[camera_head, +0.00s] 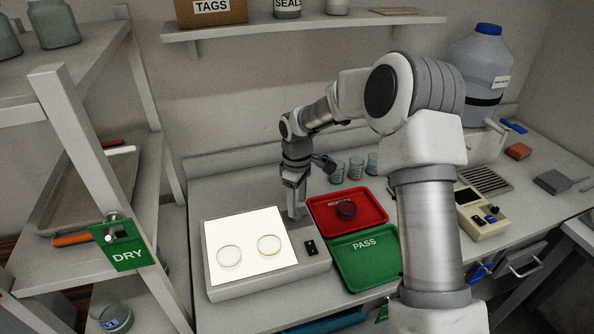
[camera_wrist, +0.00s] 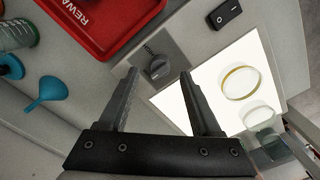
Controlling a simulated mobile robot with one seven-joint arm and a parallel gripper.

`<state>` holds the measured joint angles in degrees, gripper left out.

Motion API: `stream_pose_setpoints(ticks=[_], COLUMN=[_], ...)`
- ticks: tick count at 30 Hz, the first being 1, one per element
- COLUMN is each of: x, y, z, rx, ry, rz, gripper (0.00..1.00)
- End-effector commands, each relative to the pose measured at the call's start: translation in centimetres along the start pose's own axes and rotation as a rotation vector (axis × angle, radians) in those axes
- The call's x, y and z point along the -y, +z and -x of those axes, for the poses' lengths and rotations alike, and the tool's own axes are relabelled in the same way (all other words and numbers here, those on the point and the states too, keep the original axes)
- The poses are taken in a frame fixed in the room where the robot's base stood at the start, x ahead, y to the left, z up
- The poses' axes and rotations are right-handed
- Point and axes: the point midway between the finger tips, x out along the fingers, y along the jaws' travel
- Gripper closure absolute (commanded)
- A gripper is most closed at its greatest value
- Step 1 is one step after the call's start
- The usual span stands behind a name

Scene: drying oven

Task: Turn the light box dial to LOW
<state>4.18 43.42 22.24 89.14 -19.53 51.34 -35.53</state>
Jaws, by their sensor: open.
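The light box (camera_head: 318,266) stands on the bench with its panel lit white and two round dishes on it. Its dial (camera_wrist: 159,68) is a small dark grey knob on a grey plate beside the lit panel in the wrist view. My gripper (camera_wrist: 159,76) is open, and in the wrist view the dial appears between its two fingertips; I cannot tell whether they touch it. In the head view my gripper (camera_head: 294,212) points down at the box's back right corner and mostly hides the dial. The dial's setting is not readable.
A black rocker switch (camera_head: 310,247) sits on the box's right side. A red tray (camera_head: 372,217) holding a dark dish and a green PASS tray (camera_head: 369,280) lie to the right. Small beakers (camera_head: 355,169) and a blue funnel (camera_wrist: 47,93) stand behind.

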Motion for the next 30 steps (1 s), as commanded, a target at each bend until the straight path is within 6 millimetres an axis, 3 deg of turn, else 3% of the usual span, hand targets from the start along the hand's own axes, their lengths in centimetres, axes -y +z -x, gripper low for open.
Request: stream_pose_setpoints(ticks=[9,15,21,30], x=[-0.1,0.0,0.0,0.0], y=[-0.1,-0.1,-0.1,0.0], z=[8.1,12.2,14.2,14.6], rx=[-0.004,-0.003,-0.003,-0.001], ry=[0.005,0.003,0.002,0.000], rz=[0.000,0.000,0.001,0.001], gripper=[0.35,0.35,0.35,0.35])
